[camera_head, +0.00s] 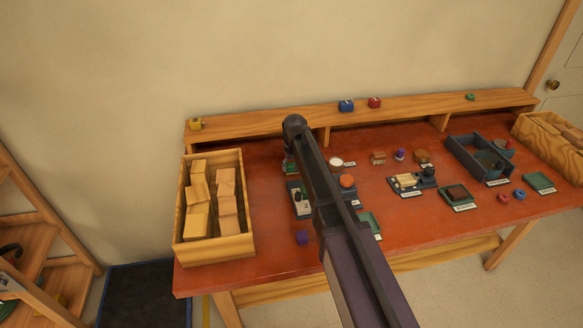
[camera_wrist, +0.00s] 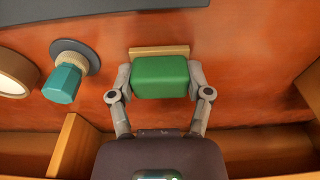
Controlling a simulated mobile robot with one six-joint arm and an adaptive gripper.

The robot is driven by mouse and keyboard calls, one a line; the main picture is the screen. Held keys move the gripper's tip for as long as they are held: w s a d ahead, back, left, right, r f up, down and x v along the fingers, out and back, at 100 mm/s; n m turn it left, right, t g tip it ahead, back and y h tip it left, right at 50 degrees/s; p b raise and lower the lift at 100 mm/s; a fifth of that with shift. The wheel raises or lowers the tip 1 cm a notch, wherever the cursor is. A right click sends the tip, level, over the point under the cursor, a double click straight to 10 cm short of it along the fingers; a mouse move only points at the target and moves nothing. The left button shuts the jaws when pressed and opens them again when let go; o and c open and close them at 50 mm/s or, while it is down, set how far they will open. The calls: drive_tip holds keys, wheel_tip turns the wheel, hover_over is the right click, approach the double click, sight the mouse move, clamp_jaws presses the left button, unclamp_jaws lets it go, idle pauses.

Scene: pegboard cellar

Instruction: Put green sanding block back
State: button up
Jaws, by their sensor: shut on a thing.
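The green sanding block (camera_wrist: 160,78) sits between the two fingers of my gripper (camera_wrist: 160,84), which is shut on its sides. A strip of pale wood shows along the block's far edge. The red bench top (camera_wrist: 225,60) lies below; I cannot tell how high the block is above it. In the head view my arm covers most of the gripper and block, near the back of the bench, right of the wooden crate (camera_head: 246,243).
In the wrist view, a teal knob-like thing (camera_wrist: 62,83) on a round grey base and a round wood-rimmed thing (camera_wrist: 14,74) stand left of the block. A wooden divider (camera_wrist: 75,146) is close by. Trays (camera_head: 463,152), mats and small items crowd the bench's right half.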

sight(294, 173)
drive_tip(key=shift+f, duration=0.15)
drive_tip(key=o, duration=1)
drive_tip(key=r+p, duration=0.4)
drive_tip(key=s+r+p, duration=0.1)
drive_tip(key=r+p, duration=0.7)
drive_tip(key=shift+s+d+r, duration=0.15)
drive_tip(key=shift+s+d, duration=0.05)
drive_tip(key=shift+d, duration=0.05)
idle(0.7)
drive_tip(key=s+d+m, duration=0.1)
drive_tip(key=s+d, duration=0.6)
drive_tip(key=s, duration=0.1)
drive_tip(key=s+d+m+g, duration=0.1)
drive_tip(key=s+d, duration=0.6)
drive_tip(key=s, duration=0.1)
drive_tip(key=s+d+m, duration=0.1)
drive_tip(key=s+d, duration=0.7)
drive_tip(key=shift+s, duration=0.15)
